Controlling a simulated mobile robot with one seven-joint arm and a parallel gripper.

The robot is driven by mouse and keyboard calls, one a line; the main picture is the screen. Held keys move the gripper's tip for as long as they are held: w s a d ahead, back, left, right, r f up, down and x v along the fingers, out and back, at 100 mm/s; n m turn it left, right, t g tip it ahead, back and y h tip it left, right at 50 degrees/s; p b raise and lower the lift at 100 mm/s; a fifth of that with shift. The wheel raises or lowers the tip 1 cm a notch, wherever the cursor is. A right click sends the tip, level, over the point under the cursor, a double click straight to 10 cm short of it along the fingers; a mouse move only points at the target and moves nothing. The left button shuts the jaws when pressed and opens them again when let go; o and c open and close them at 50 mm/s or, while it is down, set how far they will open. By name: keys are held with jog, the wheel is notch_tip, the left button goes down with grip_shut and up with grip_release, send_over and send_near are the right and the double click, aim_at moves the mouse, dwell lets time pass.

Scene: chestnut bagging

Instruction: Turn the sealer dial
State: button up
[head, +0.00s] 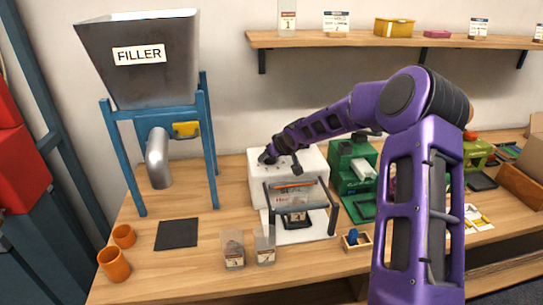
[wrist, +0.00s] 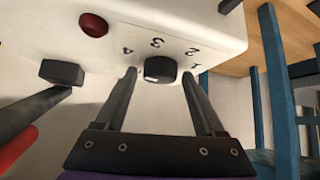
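The black sealer dial (wrist: 160,69) sits below the numbers. My gripper (head: 267,157) is at the top left of the sealer. In the wrist view my gripper (wrist: 159,76) is open, one finger on each side of the dial, with visible gaps. I cannot tell the dial's setting. The dial is not clearly visible in the head view.
The filler (head: 140,60) stands left, a green machine (head: 352,165) right. Two bags (head: 233,252) stand in front.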

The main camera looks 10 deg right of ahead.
jog(key=shift+o, duration=0.4)
jog(key=shift+s+r, duration=0.15)
jog(key=shift+r, duration=0.1)
jog(key=v, duration=1.7)
jog(key=shift+f, duration=0.1)
